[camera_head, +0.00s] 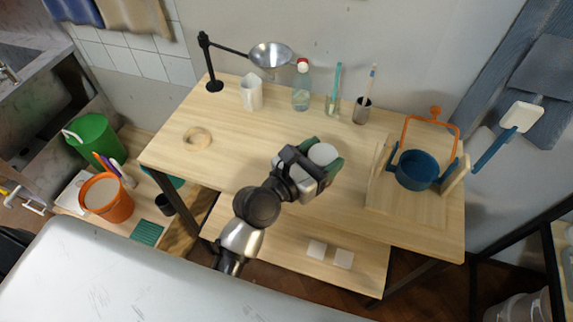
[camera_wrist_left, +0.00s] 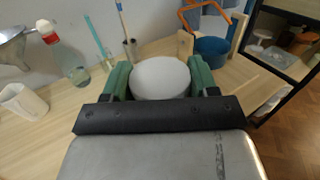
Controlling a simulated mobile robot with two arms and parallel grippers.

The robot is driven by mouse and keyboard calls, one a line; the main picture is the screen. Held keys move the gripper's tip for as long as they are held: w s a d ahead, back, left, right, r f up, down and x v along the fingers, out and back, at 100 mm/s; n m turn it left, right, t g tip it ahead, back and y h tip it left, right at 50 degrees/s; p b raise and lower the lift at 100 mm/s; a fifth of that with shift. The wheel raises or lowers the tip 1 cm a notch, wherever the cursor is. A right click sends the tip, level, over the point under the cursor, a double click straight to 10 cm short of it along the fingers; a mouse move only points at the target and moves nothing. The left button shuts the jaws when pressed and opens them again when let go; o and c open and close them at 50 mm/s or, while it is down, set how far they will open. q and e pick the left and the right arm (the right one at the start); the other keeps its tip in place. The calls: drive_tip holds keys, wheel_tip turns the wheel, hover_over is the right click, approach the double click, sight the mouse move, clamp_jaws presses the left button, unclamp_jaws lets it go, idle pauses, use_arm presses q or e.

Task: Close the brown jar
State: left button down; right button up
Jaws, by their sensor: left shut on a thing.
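My left gripper (camera_head: 322,154) is over the front middle of the wooden table. Its green fingers are shut on a round, pale grey-white thing (camera_head: 323,153) with a flat top, which may be the jar's lid. In the left wrist view the same round thing (camera_wrist_left: 160,78) sits between the two green fingers (camera_wrist_left: 160,82). No brown jar body shows in either view. I cannot tell whether anything is under the round thing, as the gripper and its top hide that. My right gripper is not in view.
On the table (camera_head: 225,165) stand a wooden ring (camera_head: 197,139), a white mug (camera_head: 251,95), a red-capped bottle (camera_head: 301,88), brush holders and a lamp (camera_head: 270,55). A blue pot (camera_head: 417,171) with an orange frame is at the right. The left front is clear.

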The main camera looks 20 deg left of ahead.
use_arm(q)
drive_tip(key=shift+s+a, duration=0.2)
drive_tip(key=shift+a, duration=0.1)
drive_tip(key=w+a+f+b, duration=0.3)
drive_tip(key=w+a+f, duration=0.3)
drive_tip(key=a, duration=0.3)
drive_tip(key=shift+w+a+f+b, duration=0.25)
drive_tip(key=shift+w+f+b, duration=0.05)
drive_tip(key=shift+f+b, duration=0.15)
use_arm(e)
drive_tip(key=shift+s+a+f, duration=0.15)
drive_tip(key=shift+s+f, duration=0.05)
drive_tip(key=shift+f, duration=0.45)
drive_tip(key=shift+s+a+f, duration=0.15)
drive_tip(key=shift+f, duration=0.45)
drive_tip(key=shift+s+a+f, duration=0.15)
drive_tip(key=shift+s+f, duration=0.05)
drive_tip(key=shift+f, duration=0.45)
use_arm(q)
wheel_tip(320, 180, down, 4)
drive_tip(key=shift+f+b, duration=0.1)
drive_tip(key=shift+b, duration=1.15)
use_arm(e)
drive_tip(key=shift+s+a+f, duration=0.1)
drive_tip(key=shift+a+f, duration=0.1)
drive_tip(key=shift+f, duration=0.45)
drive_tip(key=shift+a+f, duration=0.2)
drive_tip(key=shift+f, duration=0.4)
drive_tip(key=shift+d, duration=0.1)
